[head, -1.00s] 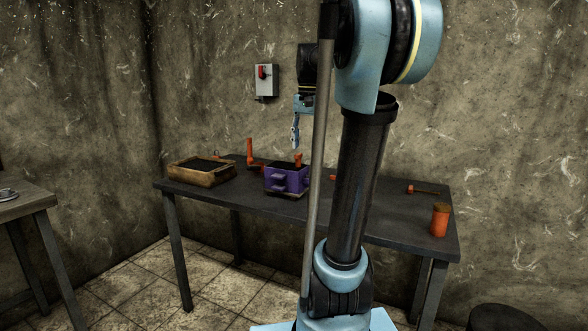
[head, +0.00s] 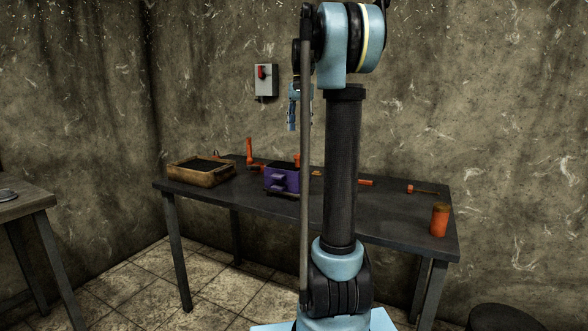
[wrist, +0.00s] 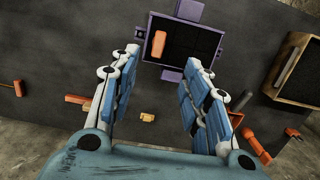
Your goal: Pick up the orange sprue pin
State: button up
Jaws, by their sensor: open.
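The orange sprue pin (wrist: 157,44) stands out against the dark fill of the purple flask (wrist: 181,82) in the wrist view. In the head view its orange top (head: 297,160) rises above the purple flask (head: 283,180), partly hidden by my arm. My gripper (wrist: 163,62) is open and empty. Its fingers point toward the flask, and the pin shows between the fingertips in the picture. In the head view my gripper (head: 292,127) hangs above the table near the flask, clear of it and partly covered by my arm.
A wooden box with dark fill (head: 200,180) and an upright orange tool (head: 250,153) are left of the flask. A small yellowish block (head: 316,173), an orange piece (head: 366,183), an orange-headed tool (head: 425,190) and an orange cylinder (head: 439,220) lie rightward on the table (head: 400,215).

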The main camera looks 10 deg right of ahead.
aim_at(298, 157)
jog(key=f, duration=0.4)
jog(key=s+f, duration=0.1)
jog(key=f, duration=0.7)
jog(key=shift+s+a+f, duration=0.15)
jog(key=shift+a+f, duration=0.15)
jog(key=shift+a, duration=0.1)
grip_shut()
